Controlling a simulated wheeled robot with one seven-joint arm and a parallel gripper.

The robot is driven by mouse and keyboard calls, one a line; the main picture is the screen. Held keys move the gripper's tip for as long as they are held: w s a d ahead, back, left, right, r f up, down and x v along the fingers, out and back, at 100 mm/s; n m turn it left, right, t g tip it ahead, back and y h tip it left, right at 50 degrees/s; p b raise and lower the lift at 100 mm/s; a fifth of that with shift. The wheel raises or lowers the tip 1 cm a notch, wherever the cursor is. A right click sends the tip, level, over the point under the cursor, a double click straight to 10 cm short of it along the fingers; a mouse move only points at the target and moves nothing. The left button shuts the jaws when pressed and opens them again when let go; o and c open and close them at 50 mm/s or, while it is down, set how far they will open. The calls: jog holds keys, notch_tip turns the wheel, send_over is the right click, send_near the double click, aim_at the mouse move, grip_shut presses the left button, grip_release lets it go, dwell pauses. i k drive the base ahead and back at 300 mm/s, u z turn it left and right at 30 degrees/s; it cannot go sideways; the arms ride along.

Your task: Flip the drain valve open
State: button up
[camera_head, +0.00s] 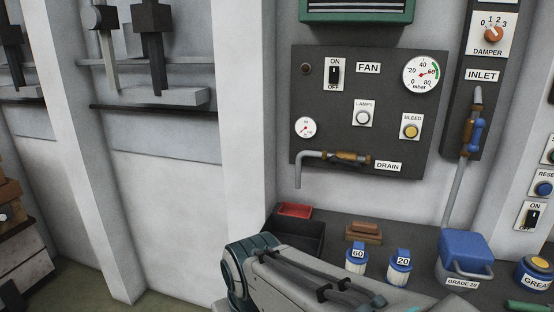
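The drain valve (346,157) sits at the lower edge of a dark wall panel, beside the white DRAIN label (387,167). It has a brass-coloured body and an orange-brown handle that appears to lie along the pipe. A grey pipe (299,172) runs left from it and bends down to an open end. My arm shows at the bottom middle, below the panel and apart from the valve. My gripper is not in view.
The panel (385,75) also holds a FAN switch (335,75), gauges, a LAMPS button and a BLEED button. An INLET valve (473,130) with a blue handle is to the right.

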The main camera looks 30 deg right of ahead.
aim_at(355, 165)
jog(key=k, duration=1.3)
jog(key=z, duration=0.7)
jog(key=i, duration=1.4)
jog(key=u, duration=0.3)
